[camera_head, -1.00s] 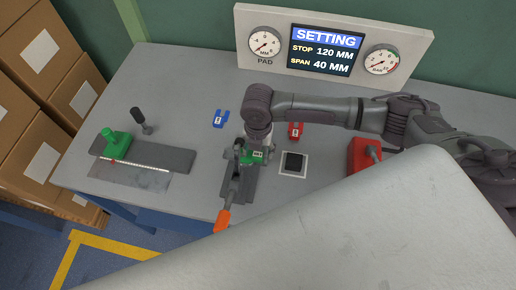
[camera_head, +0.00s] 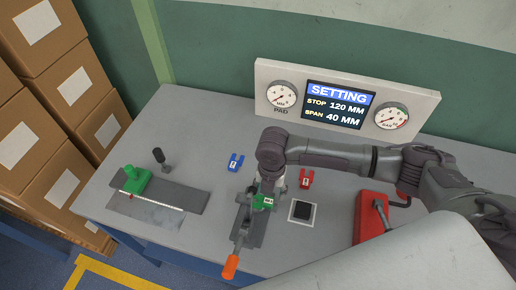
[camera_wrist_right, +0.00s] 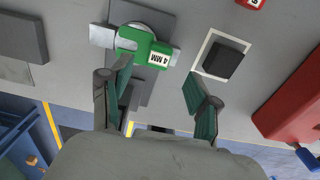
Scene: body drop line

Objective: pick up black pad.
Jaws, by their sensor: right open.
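The black pad (camera_head: 302,211) lies flat on the grey table inside a white square outline. In the right wrist view the black pad (camera_wrist_right: 226,61) is at the upper right, beyond the tip of the right-hand finger. My right gripper (camera_head: 268,188) points down just left of the pad, above a clamp-like fixture. In the wrist view the gripper (camera_wrist_right: 160,82) is open, with wide-spread fingers and nothing between them that I can see held. My left gripper is not in view.
A green 4 MM piece (camera_wrist_right: 145,48) sits on the fixture, close to the fingers. A red box (camera_head: 371,217) stands right of the pad. Red (camera_head: 306,179) and blue (camera_head: 236,162) forked pieces lie behind. A display panel (camera_head: 345,104) stands at the back.

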